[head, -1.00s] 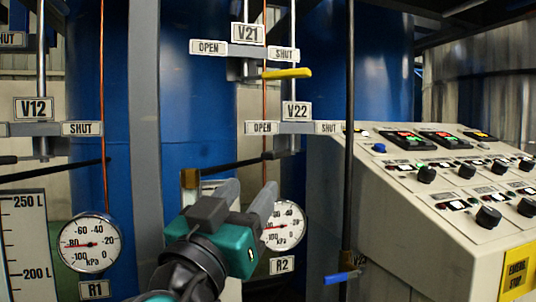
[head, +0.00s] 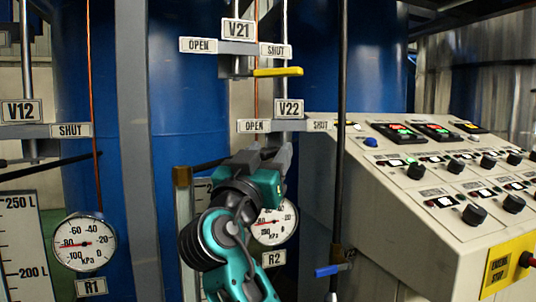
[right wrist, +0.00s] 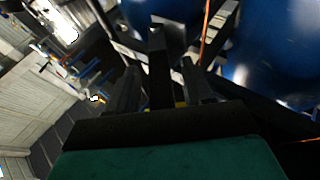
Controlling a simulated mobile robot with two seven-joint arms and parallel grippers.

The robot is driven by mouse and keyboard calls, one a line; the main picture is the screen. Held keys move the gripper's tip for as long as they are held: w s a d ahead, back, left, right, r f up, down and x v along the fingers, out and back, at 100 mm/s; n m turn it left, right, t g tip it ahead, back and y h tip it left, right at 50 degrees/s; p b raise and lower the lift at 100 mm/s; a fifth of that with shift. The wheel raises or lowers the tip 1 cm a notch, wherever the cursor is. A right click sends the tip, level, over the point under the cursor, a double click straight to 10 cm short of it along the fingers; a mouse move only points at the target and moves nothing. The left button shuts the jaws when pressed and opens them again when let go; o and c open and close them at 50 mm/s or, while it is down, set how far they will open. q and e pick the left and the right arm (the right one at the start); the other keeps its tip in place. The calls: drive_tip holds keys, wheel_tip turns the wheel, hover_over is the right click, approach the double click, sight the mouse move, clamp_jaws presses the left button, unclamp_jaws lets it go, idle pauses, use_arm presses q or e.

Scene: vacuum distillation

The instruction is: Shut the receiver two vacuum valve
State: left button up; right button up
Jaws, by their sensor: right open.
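The valve marked V22 (head: 289,108) is on a grey bracket with an OPEN plate (head: 254,126) at left and a SHUT plate (head: 320,125) at right. Its black lever (head: 208,166) points left, to the OPEN side, and is partly hidden behind my gripper. My right gripper (head: 270,156) is open just below the V22 bracket, its fingers pointing up. In the right wrist view a dark bar (right wrist: 159,65) shows between its fingers; contact cannot be told. My left gripper is not in view.
Valve V21 (head: 238,29) is above, its yellow lever (head: 278,72) pointing right. The R2 gauge (head: 272,224) is behind my arm. A dark vertical pipe (head: 341,190) with a blue-handled valve (head: 327,271) and the control console (head: 400,200) are at right.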

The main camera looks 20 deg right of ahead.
clamp_jaws()
idle(0.3)
drive_tip(key=shift+d, duration=0.1)
